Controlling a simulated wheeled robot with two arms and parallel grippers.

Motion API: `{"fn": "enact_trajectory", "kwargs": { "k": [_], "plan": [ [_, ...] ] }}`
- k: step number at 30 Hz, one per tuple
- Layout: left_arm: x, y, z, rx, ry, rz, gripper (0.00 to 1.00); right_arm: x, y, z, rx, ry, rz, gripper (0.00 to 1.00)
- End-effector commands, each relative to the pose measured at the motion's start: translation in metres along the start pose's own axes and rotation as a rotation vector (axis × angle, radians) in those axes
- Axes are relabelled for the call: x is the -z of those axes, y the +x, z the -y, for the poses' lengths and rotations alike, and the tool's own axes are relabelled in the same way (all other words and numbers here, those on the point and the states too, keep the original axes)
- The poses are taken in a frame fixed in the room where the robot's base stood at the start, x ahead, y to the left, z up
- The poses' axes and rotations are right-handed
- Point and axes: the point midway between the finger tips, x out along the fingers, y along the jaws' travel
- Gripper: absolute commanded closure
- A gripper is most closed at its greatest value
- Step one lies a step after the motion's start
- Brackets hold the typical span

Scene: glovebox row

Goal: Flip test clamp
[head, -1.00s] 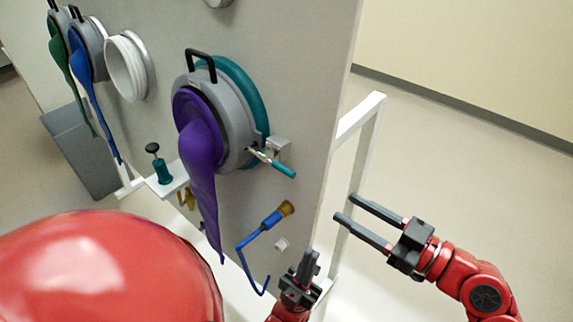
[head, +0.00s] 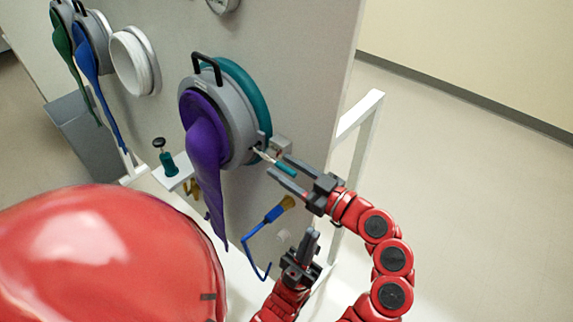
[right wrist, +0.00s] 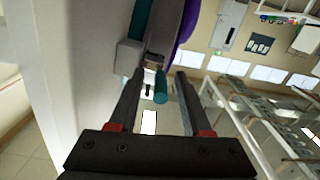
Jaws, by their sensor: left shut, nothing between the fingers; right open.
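The test clamp (head: 272,160) is a small metal toggle with a teal handle, on the panel at the lower right of a grey port ring (head: 237,118). A purple glove (head: 207,150) hangs from that ring. My right gripper (head: 276,168) is open, with its fingertips right at the teal handle. In the right wrist view the teal handle (right wrist: 160,88) shows between the two open fingers (right wrist: 153,95); I cannot tell whether they touch it. My left gripper (head: 309,243) is shut and empty, below the right one.
A blue hooked tool with a yellow end (head: 274,214) is on the panel below the clamp. A teal-bodied knob (head: 167,162) stands on a small shelf at left. A white frame post (head: 360,130) rises right of the panel. Open floor lies beyond it.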

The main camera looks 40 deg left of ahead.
Motion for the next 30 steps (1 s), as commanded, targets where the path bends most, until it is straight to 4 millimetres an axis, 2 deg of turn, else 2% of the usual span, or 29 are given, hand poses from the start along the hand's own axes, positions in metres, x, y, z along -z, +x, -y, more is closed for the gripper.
{"fn": "enact_trajectory", "kwargs": {
  "k": [5, 14, 30],
  "plan": [
    [-0.0001, -0.0004, 0.0, 0.0, 0.0, 0.0, 1.0, -0.0005, 0.0001, 0.0001, 0.0, 0.0, 0.0, 0.52],
    [0.0, -0.0003, 0.0, 0.0, 0.0, 0.0, 1.0, -0.0004, 0.0, 0.0002, 0.001, 0.001, 0.001, 1.0],
    [0.0, -0.0002, 0.0, 0.0, 0.0, 0.0, 1.0, -0.0003, 0.0, 0.0002, 0.001, 0.001, 0.001, 1.0]
  ]
}}
